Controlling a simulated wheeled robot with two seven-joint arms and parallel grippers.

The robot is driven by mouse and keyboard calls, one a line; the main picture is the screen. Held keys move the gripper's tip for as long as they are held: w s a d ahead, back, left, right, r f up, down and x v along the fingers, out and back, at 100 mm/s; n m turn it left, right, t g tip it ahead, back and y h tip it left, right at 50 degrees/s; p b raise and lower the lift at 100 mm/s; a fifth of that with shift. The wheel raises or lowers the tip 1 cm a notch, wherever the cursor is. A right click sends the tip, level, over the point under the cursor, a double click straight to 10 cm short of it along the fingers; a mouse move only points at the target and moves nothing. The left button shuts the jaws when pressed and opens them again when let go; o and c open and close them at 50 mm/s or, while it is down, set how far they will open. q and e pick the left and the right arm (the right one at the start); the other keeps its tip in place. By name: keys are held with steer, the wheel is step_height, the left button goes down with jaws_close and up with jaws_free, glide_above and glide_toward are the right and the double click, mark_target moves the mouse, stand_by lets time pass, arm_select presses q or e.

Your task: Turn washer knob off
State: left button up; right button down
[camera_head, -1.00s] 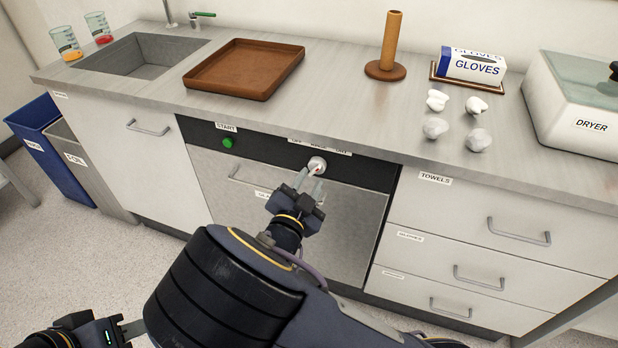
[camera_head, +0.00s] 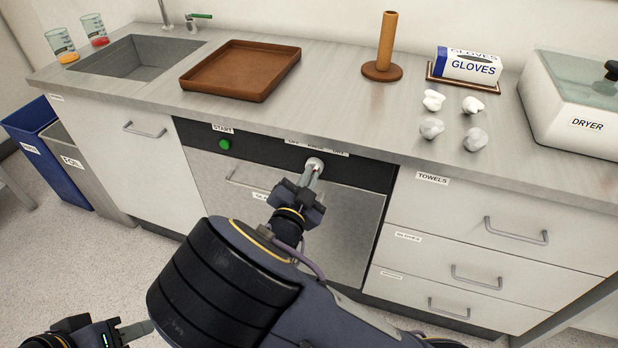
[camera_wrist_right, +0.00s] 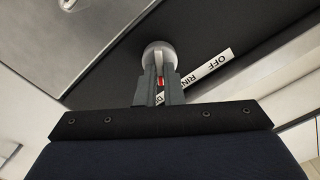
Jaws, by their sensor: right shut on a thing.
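The washer knob (camera_head: 316,163) is a small pale round dial on the black panel (camera_head: 262,153) under the counter. My right gripper (camera_head: 310,175) is shut on the knob, its fingers reaching up to it from below. In the right wrist view, the fingers (camera_wrist_right: 159,82) close on the sides of the knob (camera_wrist_right: 157,52). A red mark shows between them. A white label strip (camera_wrist_right: 205,73) by the knob reads OFF and RIN; the rest is partly hidden by a finger. My left gripper (camera_head: 126,330) is low at the left, away from the washer; its opening is unclear.
A green START button (camera_head: 224,144) sits left of the knob. The washer's front handle (camera_head: 247,182) is below the panel. The counter edge overhangs the panel. A brown tray (camera_head: 195,82), gloves box (camera_head: 470,65) and dryer (camera_head: 570,120) stand on the counter.

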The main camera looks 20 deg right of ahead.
steer(key=shift+w+a+n+p, duration=0.1)
steer(key=shift+n+p, duration=2.2)
steer(key=shift+n, duration=1.15)
steer(key=shift+a+n+p, duration=0.1)
steer(key=shift+n+p, duration=2.15)
steer(key=shift+n, duration=1.2)
steer(key=c, duration=1.6)
jaws_free()
steer(key=shift+o, duration=0.2)
